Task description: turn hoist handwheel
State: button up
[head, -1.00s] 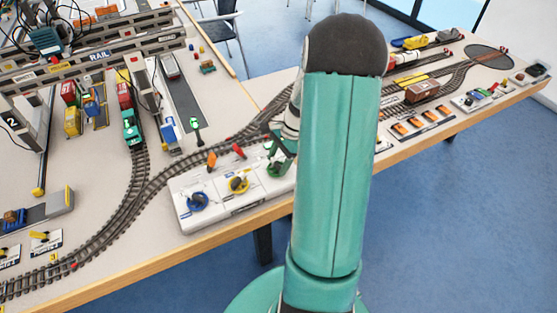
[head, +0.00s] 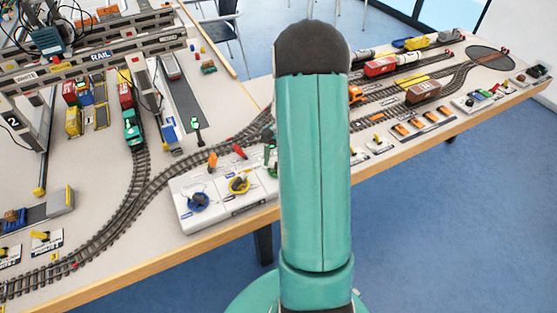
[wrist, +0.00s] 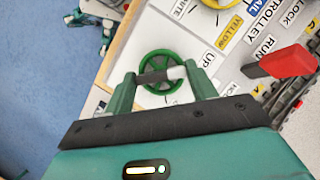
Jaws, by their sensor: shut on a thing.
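In the wrist view a green spoked handwheel (wrist: 161,54) sits on the white control panel (wrist: 135,47). My gripper (wrist: 161,75) is shut on the wheel's grip, a short dark and pale bar held between the two green fingers. In the head view the control panel (head: 222,207) lies along the table's front edge, with a blue wheel (head: 197,203) and a yellow wheel (head: 239,184). The green wheel there is mostly hidden behind my arm, and my gripper is largely hidden too.
A red lever (wrist: 287,62) stands right of the handwheel in the wrist view, near labels reading UP, RUN and TROLLEY. Model tracks (head: 150,190) and gantry cranes (head: 95,60) fill the table behind the panel. Blue floor lies in front.

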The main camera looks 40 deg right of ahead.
jog(key=shift+n, duration=0.5)
jog(key=o, duration=1)
jog(key=v, duration=1.4)
jog(key=shift+w+a, duration=0.2)
jog(key=shift+a, duration=0.05)
